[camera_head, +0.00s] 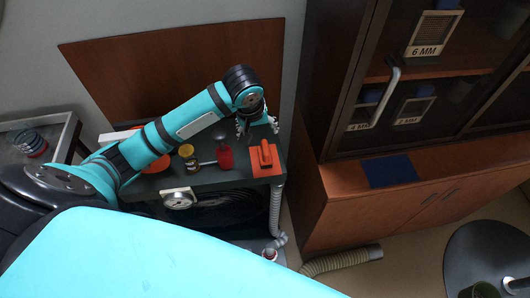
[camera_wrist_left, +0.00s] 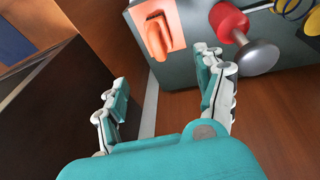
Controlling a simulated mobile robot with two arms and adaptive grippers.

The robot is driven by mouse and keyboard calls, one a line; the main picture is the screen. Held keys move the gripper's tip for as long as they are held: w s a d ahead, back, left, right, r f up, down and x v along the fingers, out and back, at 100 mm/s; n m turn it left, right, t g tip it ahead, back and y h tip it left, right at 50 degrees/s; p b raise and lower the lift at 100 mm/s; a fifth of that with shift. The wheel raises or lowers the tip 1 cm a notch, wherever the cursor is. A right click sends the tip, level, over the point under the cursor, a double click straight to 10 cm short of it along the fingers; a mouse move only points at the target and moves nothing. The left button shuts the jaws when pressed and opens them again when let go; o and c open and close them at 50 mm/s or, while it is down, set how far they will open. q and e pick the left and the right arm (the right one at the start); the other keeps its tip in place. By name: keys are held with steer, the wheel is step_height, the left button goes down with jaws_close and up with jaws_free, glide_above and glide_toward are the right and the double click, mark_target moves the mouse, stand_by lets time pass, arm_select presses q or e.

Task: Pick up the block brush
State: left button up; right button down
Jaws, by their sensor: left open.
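The block brush, which I take to be the orange flat block with a raised orange handle (camera_head: 265,155), lies at the right end of the dark bench top. It also shows at the top of the left wrist view (camera_wrist_left: 155,38). My left gripper (camera_head: 257,127) is open and empty, just behind the block in the head view. In the left wrist view its two fingers (camera_wrist_left: 163,82) are spread wide, with the block beyond them and not between them. My right gripper is in neither view.
A red piece with a grey round knob (camera_wrist_left: 256,58) stands beside the block. A yellow-labelled jar (camera_head: 187,153) is further left on the bench (camera_head: 160,183). A wooden cabinet (camera_head: 345,200) stands close to the right, with a hose (camera_head: 277,210) between.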

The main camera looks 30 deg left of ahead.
mark_target(263, 145)
arm_select(q)
steer(key=x, duration=1)
steer(key=shift+f+p, duration=0.35)
steer(key=shift+p, duration=0.05)
steer(key=shift+p+x, duration=0.45)
steer(key=shift+x, duration=2.3)
steer(key=shift+s, duration=0.15)
steer(key=shift+c, duration=0.3)
steer(key=c, duration=1.3)
